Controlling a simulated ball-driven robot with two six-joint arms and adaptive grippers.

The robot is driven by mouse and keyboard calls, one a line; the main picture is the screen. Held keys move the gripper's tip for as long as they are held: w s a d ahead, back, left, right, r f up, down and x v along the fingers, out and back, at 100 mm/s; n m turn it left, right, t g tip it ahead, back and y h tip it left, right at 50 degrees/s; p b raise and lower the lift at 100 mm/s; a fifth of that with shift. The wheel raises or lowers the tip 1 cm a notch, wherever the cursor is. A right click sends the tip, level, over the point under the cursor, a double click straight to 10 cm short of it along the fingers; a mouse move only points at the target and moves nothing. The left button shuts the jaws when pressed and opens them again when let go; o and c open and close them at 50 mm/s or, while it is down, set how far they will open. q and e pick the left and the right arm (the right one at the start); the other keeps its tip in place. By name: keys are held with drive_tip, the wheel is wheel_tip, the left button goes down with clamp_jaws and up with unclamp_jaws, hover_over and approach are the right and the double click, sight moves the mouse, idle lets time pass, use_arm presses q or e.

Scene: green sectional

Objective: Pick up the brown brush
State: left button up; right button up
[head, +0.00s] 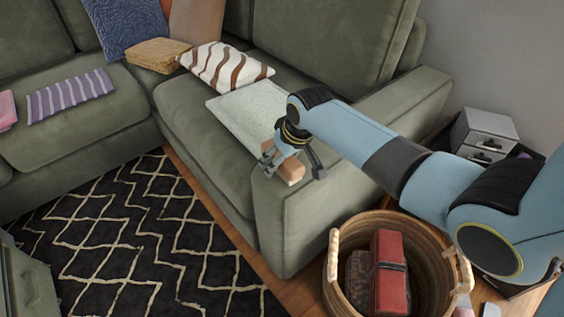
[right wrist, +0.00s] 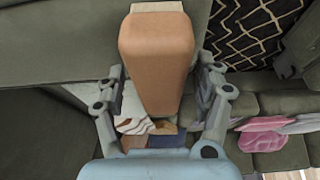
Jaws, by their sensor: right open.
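The brown brush (head: 293,173) is a blocky, orange-brown piece at the front end of the green sofa's armrest, partly covered by my right gripper in the head view. In the right wrist view the brush (right wrist: 157,55) is large and central, with a pale strip at its top end. My right gripper (head: 292,165) is open at the brush, one finger on each side. In the right wrist view gaps show between the brush and both fingers of the gripper (right wrist: 163,85). My left gripper is not in view.
The green sectional (head: 285,225) fills the back. A wicker basket (head: 335,275) holding a red case (head: 388,270) stands right of the armrest. A pale green cloth (head: 242,112) and striped pillow (head: 222,68) lie on the seat. A black patterned rug (head: 130,235) covers the floor.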

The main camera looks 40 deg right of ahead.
drive_tip(key=c, duration=1.3)
drive_tip(key=shift+r, duration=0.15)
wheel_tip(320, 180, up, 4)
drive_tip(key=shift+r+p, duration=0.15)
drive_tip(key=shift+p, duration=0.55)
drive_tip(key=s+d+r+p, duration=0.1)
drive_tip(key=s+r, duration=0.1)
drive_tip(key=s, duration=0.1)
drive_tip(key=s+r, duration=0.2)
drive_tip(key=s, duration=0.2)
drive_tip(key=s+d+r+p, duration=0.1)
drive_tip(key=s+r, duration=0.1)
drive_tip(key=s, duration=0.2)
drive_tip(key=shift+s+d+r+p, duration=0.2)
drive_tip(key=shift+d+r+p, duration=0.05)
drive_tip(key=shift+d+p, duration=0.05)
